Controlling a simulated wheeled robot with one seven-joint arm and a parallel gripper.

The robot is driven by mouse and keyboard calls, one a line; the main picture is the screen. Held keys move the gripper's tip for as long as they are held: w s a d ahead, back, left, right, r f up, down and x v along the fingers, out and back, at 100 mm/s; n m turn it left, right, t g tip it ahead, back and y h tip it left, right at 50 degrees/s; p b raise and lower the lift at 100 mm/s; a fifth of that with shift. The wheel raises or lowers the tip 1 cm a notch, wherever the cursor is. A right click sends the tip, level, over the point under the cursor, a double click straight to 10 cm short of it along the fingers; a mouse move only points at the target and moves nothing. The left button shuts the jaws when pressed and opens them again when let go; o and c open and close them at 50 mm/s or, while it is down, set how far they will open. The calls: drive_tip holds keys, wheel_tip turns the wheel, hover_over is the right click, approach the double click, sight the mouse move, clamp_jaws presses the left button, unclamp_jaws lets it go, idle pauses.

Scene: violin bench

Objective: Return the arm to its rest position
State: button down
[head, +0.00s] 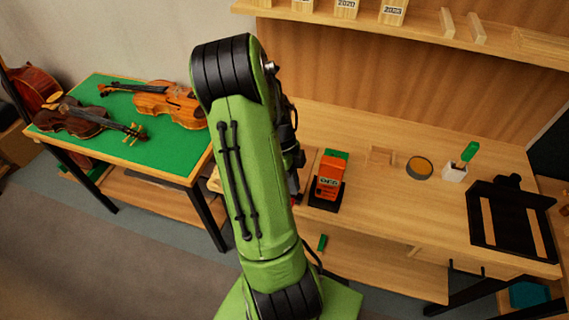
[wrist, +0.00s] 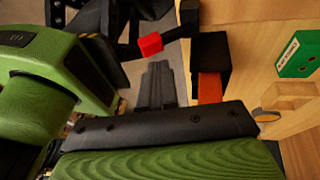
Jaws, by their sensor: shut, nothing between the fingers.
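My green arm stands folded in the middle of the head view and hides my gripper there. In the wrist view my gripper (wrist: 156,86) shows as dark grey fingers close together, with nothing held between them. My green arm links fill the left and bottom of that view. The wooden workbench (head: 450,215) lies to the right of and behind the arm in the head view.
An orange and green box (head: 328,182) in a black holder stands close to the arm's right. A round tin (head: 419,168), white pot (head: 454,174) and black rack (head: 485,225) sit further right. Violins lie on a green-topped table (head: 150,150) at left. A shelf (head: 415,30) runs above.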

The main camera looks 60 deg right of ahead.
drive_tip(key=p+v, duration=0.1)
drive_tip(key=v, duration=1)
drive_tip(key=shift+a+r, duration=0.35)
drive_tip(key=shift+r, duration=0.1)
drive_tip(key=shift+a, duration=0.1)
